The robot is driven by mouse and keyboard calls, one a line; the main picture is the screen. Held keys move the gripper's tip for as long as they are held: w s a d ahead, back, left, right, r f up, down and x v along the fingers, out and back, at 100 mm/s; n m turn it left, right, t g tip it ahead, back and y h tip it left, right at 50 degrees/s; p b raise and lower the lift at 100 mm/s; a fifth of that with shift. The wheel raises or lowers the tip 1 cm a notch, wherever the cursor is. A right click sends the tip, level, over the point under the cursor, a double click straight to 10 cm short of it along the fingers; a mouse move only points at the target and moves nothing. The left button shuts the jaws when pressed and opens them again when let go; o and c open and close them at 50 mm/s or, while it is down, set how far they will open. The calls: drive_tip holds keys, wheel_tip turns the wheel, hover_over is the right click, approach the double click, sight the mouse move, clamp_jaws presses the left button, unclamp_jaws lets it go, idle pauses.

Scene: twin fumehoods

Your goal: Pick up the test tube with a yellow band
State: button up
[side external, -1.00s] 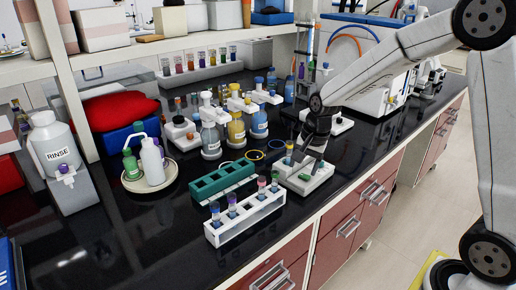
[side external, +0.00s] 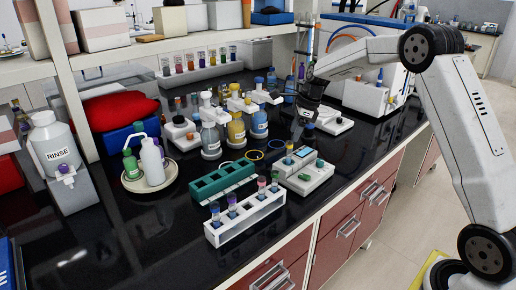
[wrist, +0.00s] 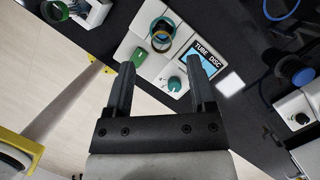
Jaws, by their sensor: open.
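A test tube (side external: 289,149) with a yellow band and a blue top appears to stand in the white tube disc device (side external: 318,179) in the side external view. In the wrist view, a teal ring and a yellow-brown ring (wrist: 161,42) show at that spot on the device, seen from above; its lower part is hidden. My gripper (side external: 302,136) is above and behind the device, apart from the tube. In the wrist view my gripper (wrist: 161,64) has its two fingers spread with nothing between them, and the rings lie beyond the fingertips.
A white rack (side external: 246,221) with several tubes stands in front, with a teal rack (side external: 222,184) behind it. The device has a green piece (wrist: 139,54), a teal knob (wrist: 174,84) and a screen (wrist: 203,62). The counter's front edge is close.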

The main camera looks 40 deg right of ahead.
sight(287, 150)
drive_tip(key=shift+x, duration=3.9)
drive_tip(key=shift+d, duration=0.1)
clamp_jaws()
